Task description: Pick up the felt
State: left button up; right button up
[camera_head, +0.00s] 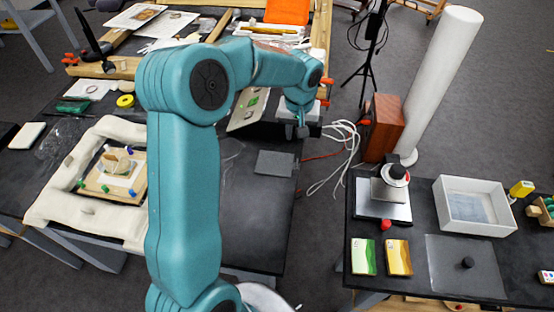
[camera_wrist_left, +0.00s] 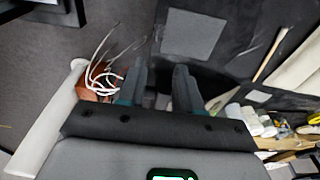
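A flat grey square, which looks like the felt (camera_head: 274,163), lies on the black table near its right edge in the head view. It also shows at the top of the left wrist view (camera_wrist_left: 191,36), with nothing on it. My left gripper (camera_head: 302,131) is above the far right part of that table, beyond and to the right of the felt in the head view. In the wrist view its two fingers (camera_wrist_left: 158,88) are apart with nothing seen between them. The felt is clear of the fingers. My right gripper is not in view.
My left arm hides the middle of the left table. A white padded frame (camera_head: 50,205) holds a board with a fragment. White cables (camera_head: 342,150) and a brown box (camera_head: 383,128) stand right of the table. A white tray (camera_head: 474,206) is on the right table.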

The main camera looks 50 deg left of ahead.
pick_arm(q)
jog(key=p, duration=0.1)
send_near(279, 164)
jog(key=w+d, duration=0.1)
jog(key=d, duration=0.1)
jog(key=w+d, duration=0.2)
jog(key=shift+w+f, duration=0.35)
jog(key=shift+a+f, duration=0.15)
jog(key=shift+f, duration=0.1)
jog(key=f, duration=0.1)
jog(key=f+p, duration=0.1)
jog(key=f, duration=0.1)
jog(key=w+f+p, duration=0.1)
jog(key=shift+f, duration=0.35)
jog(key=shift+a+f, duration=0.1)
jog(key=shift+f, duration=0.05)
jog(key=shift+s, duration=0.15)
grip_shut()
